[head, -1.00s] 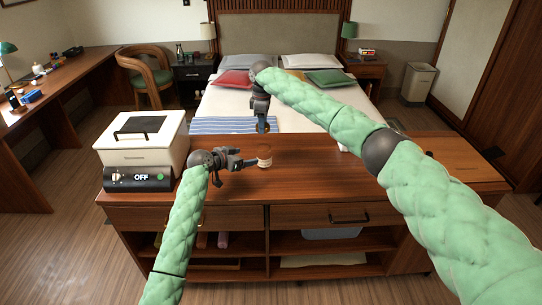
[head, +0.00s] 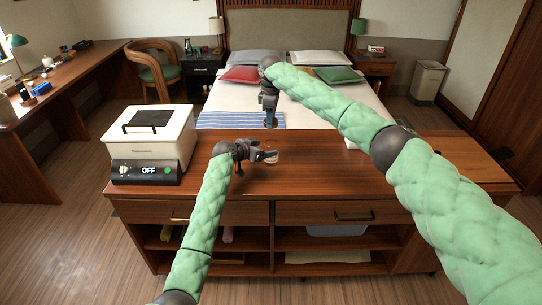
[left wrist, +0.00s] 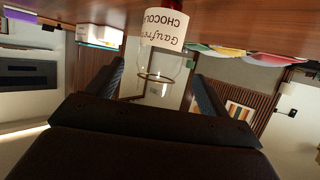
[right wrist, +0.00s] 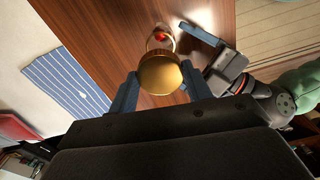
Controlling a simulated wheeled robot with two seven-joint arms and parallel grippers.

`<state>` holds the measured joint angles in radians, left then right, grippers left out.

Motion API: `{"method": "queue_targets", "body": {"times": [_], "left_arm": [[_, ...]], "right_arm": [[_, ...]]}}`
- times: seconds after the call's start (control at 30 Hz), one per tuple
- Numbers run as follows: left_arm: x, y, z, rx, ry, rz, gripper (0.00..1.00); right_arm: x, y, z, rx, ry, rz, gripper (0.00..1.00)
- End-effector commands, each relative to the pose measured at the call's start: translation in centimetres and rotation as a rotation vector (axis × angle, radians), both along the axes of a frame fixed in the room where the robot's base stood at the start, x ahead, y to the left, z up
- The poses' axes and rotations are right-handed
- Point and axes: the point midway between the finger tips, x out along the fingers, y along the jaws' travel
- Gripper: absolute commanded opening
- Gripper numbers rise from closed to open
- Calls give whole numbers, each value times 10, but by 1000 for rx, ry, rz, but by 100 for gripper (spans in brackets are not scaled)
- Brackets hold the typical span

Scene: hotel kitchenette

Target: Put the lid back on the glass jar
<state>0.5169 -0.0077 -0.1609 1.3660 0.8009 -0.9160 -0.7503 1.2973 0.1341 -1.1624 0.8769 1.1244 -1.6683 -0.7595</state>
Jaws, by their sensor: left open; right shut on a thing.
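The glass jar (head: 272,157) stands on the wooden counter, partly hidden by my left gripper (head: 266,154) in the head view. In the left wrist view the jar (left wrist: 165,65) appears upside down, with a white chocolate label and an open rim, between my open left fingers (left wrist: 160,82). I cannot tell whether they touch it. My right gripper (right wrist: 160,88) is shut on the round golden lid (right wrist: 160,74). In the head view my right gripper (head: 270,124) points down, behind and above the jar. In the right wrist view the jar (right wrist: 159,38) shows beyond the lid, with something red at it.
A white appliance (head: 150,140) with an OFF display stands at the counter's left end. The counter (head: 330,180) is mostly clear right of the jar. The bed with a striped blue cloth (head: 240,119) lies behind the counter.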

Motion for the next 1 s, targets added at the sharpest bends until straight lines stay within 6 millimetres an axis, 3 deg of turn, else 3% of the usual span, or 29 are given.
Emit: {"method": "queue_targets", "body": {"times": [0.33,0.77,1.0], "left_arm": [[28,-28,-16,0,0,0,80],[32,-32,-19,1,-1,0,80],[32,-32,-19,1,0,0,37]], "right_arm": [[0,0,0,0,0,0,28],[0,0,0,0,0,0,28],[0,0,0,0,0,0,28]]}}
